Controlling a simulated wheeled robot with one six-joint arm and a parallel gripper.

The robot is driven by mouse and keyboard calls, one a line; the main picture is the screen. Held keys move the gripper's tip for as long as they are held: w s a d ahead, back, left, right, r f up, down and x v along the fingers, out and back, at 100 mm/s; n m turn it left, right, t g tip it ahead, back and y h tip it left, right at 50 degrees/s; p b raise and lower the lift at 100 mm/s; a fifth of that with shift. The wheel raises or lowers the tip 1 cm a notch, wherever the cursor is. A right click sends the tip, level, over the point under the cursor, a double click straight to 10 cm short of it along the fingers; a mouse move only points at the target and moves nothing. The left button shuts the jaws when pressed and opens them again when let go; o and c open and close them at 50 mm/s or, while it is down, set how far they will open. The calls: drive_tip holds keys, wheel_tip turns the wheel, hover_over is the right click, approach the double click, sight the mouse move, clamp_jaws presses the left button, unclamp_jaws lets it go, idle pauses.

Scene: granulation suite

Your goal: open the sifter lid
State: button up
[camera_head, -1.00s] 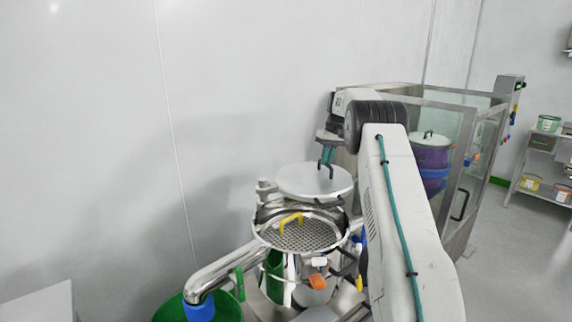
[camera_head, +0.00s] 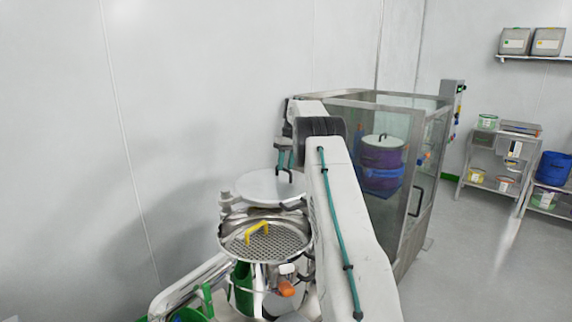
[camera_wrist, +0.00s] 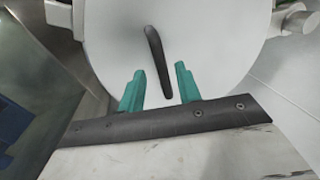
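The sifter lid (camera_head: 258,190) is a round pale disc with a black handle (camera_head: 291,174). It stands clear of the sifter body (camera_head: 228,232), above and behind it, so the round mesh screen (camera_head: 280,244) with its yellow handle (camera_head: 257,231) is exposed. In the wrist view the lid (camera_wrist: 215,50) fills the middle, with its black bar handle (camera_wrist: 157,62) slanting across it. My gripper (camera_wrist: 160,72) has its two teal fingers apart, with the handle's near end between or just beyond them. The fingers do not press on it. In the head view my gripper (camera_head: 284,157) is at the lid's far side, partly behind my arm.
A glass-walled enclosure (camera_head: 411,200) with a purple and blue drum (camera_head: 383,165) stands right of my arm. A steel pipe (camera_head: 190,282) runs from the sifter's lower left. Shelves with tubs (camera_head: 490,155) stand far right. The floor between is clear.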

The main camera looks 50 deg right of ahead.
drive_tip(key=shift+a, duration=0.1)
wheel_tip(320, 180, up, 8)
drive_tip(key=d, duration=0.1)
drive_tip(key=shift+d+f, duration=0.2)
idle(0.3)
drive_tip(key=shift+s, duration=0.1)
